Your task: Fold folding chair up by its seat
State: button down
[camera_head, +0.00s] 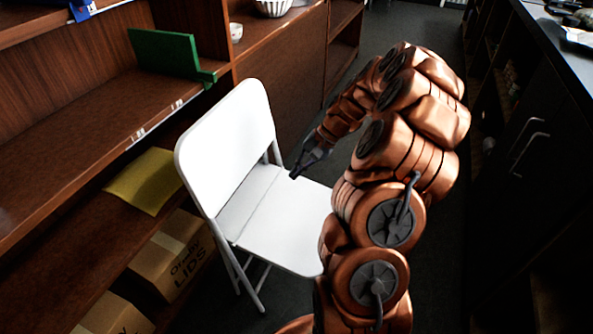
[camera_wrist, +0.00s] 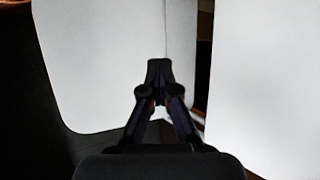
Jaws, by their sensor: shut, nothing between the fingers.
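The white folding chair (camera_head: 228,135) stands unfolded on the dark floor, its backrest to the left and its flat seat (camera_head: 275,215) to the right. My gripper (camera_head: 293,176) is shut and empty, close over the seat near its rear part; I cannot tell if it touches. In the wrist view my gripper (camera_wrist: 159,66) shows with its fingertips together. The white seat (camera_wrist: 95,60) lies beyond and left of the fingers there, and the white backrest (camera_wrist: 265,80) fills the right side. My arm hides part of the seat's right side.
A brown wooden shelf (camera_head: 75,135) runs along the left, with a green bracket (camera_head: 165,53), a yellow sheet (camera_head: 146,180) and cardboard boxes (camera_head: 165,262). A dark counter (camera_head: 545,45) with cabinets stands on the right. Open floor (camera_head: 400,22) runs back between them.

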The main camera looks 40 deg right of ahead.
jog(key=c, duration=1)
grip_release()
jog(key=shift+o, duration=0.2)
jog(key=v, duration=1.2)
jog(key=shift+c, duration=0.4)
